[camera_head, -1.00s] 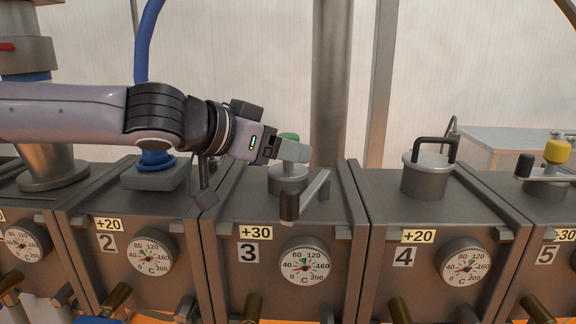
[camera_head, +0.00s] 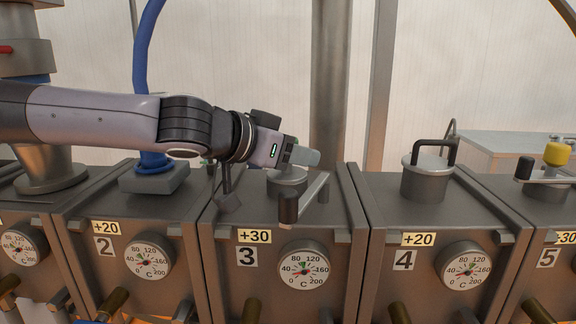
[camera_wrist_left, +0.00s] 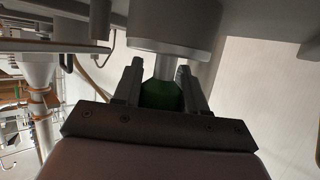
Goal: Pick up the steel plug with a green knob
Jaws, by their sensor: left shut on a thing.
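The steel plug (camera_head: 287,184) sits on top of the unit labelled 3 (camera_head: 227,232). A crank arm with a dark grip (camera_head: 289,208) extends from it toward the front. My left gripper (camera_head: 306,157) comes in from the left just above the plug and hides the knob in the head view. In the left wrist view the green knob (camera_wrist_left: 162,96) is between the two fingers, and my left gripper (camera_wrist_left: 162,90) is shut on it. The plug's steel body (camera_wrist_left: 175,28) shows beyond the knob. My right gripper is not in view.
Unit 4 to the right bears a steel plug with a dark loop handle (camera_head: 428,172). Unit 5 has a yellow knob (camera_head: 557,153) and a crank. A blue hose (camera_head: 145,80) rises from unit 2 behind my arm. A vertical pipe (camera_head: 331,80) stands behind unit 3.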

